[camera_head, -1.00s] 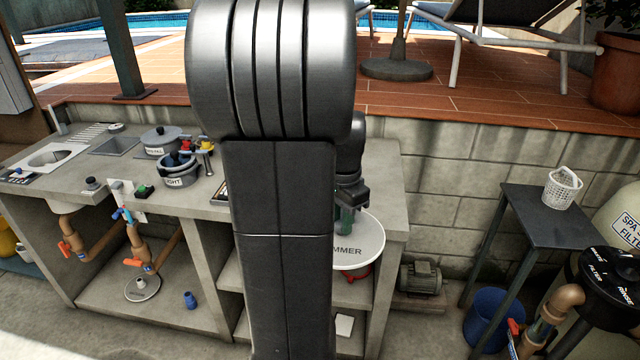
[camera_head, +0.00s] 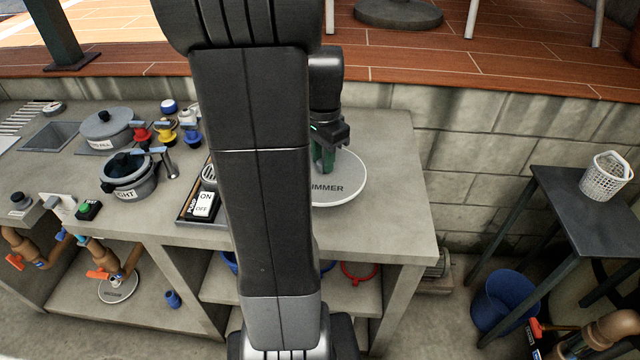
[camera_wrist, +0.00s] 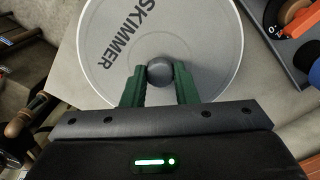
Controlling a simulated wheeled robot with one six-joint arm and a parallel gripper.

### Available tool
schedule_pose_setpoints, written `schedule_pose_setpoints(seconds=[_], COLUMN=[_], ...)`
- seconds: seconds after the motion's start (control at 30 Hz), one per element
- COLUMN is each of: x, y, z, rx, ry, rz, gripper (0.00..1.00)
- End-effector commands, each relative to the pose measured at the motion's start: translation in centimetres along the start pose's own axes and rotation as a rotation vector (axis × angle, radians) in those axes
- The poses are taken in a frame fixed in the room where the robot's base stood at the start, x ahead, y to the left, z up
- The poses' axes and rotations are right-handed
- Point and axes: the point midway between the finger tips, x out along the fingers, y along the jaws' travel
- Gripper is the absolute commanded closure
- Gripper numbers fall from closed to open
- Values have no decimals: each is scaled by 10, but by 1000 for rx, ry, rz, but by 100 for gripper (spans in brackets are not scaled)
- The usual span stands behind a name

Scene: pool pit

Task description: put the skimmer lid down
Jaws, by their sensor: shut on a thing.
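The skimmer lid (camera_head: 348,183) is a round, pale grey disc with dark "SKIMMER" lettering, partly hidden behind my arm in the head view. It lies level over the right end of the concrete counter (camera_head: 398,222); I cannot tell whether it touches the top. In the wrist view the lid (camera_wrist: 205,45) fills the upper middle, with a grey round knob (camera_wrist: 160,73) at its centre. My gripper (camera_head: 324,160) is above the lid, its green fingers shut on the knob. The fingers also show in the wrist view (camera_wrist: 159,78), one on each side of the knob.
Left of my arm stand a switch panel (camera_head: 201,206), a grey pot (camera_head: 128,178) and another lidded pot (camera_head: 107,128). A block wall (camera_head: 470,165) rises behind the counter. A dark side table (camera_head: 585,225) holds a white basket (camera_head: 606,178). The counter right of the lid is clear.

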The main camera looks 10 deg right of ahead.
Motion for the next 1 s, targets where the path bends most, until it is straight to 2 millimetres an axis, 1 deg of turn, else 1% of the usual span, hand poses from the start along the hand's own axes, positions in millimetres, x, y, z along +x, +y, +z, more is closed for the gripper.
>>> schedule_pose_setpoints(seconds=[0.03, 0.13, 0.2, 0.37, 0.53, 0.63, 0.87, 0.97, 1.0], x=[12, 30, 39, 54, 78, 83, 84, 87, 87], y=[1, 1, 1, 1, 1, 0, 0, 0, 0], z=[1, 1, 0, 0, 1, 0, 0, 0, 0], rx=[0, 0, 0, 0, 0, 0, 0, 0, 0], ry=[-4, -4, -3, -2, -3, -1, 0, -1, -1], rz=[5, 5, 3, 3, 4, 1, 0, 1, 1], gripper=[100, 100, 100, 100, 100, 100, 100, 100, 70])
